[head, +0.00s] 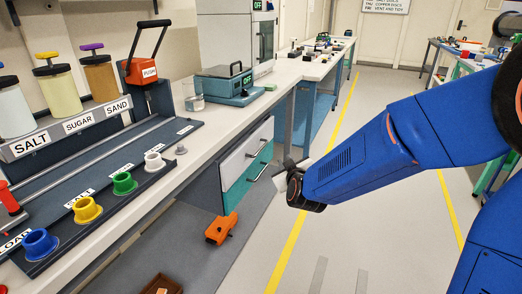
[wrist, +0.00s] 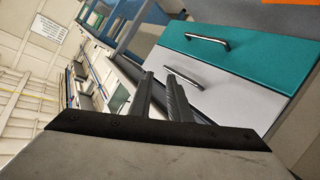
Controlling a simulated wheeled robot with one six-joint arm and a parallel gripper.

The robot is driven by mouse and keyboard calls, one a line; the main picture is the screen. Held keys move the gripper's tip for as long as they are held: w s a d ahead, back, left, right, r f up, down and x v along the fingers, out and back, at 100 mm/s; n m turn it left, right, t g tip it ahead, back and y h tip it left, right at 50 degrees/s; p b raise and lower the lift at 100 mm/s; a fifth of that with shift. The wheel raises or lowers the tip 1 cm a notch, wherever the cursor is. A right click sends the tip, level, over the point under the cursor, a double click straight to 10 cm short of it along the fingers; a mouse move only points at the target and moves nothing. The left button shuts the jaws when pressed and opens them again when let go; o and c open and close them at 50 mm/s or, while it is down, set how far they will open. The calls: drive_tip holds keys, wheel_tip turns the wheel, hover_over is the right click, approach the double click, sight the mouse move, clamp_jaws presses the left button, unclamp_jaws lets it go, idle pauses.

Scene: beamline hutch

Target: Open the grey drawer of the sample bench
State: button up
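The grey drawer (head: 240,154) is the upper, pale front under the bench top, with a dark bar handle (head: 257,149). It looks shut. In the wrist view the scene is turned over, so the grey drawer (wrist: 225,92) shows below the teal one. Its handle (wrist: 188,79) lies just beyond my right-hand fingertip. My gripper (head: 281,170) is in front of the drawers, to their right in the head view. In the wrist view its two fingers (wrist: 159,78) are apart with nothing between them. I cannot tell whether a finger touches the handle.
A teal drawer (head: 240,188) with its own handle sits below the grey one. An orange object (head: 221,229) lies on the floor below the drawers. The bench top (head: 211,133) carries a balance (head: 226,84) and dispensers. The aisle floor on the right is clear.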

drive_tip(key=w+a+f+n+t+h, duration=0.1)
drive_tip(key=a+f+n+t+h, duration=0.1)
drive_tip(key=a+f+t, duration=0.3)
drive_tip(key=n+h, duration=0.1)
drive_tip(key=n, duration=0.1)
approach(261, 149)
drive_tip(key=shift+t, duration=0.4)
drive_tip(key=x, duration=0.7)
drive_tip(key=f+x, duration=0.1)
drive_tip(key=x, duration=0.3)
drive_tip(key=shift+f, duration=0.15)
clamp_jaws()
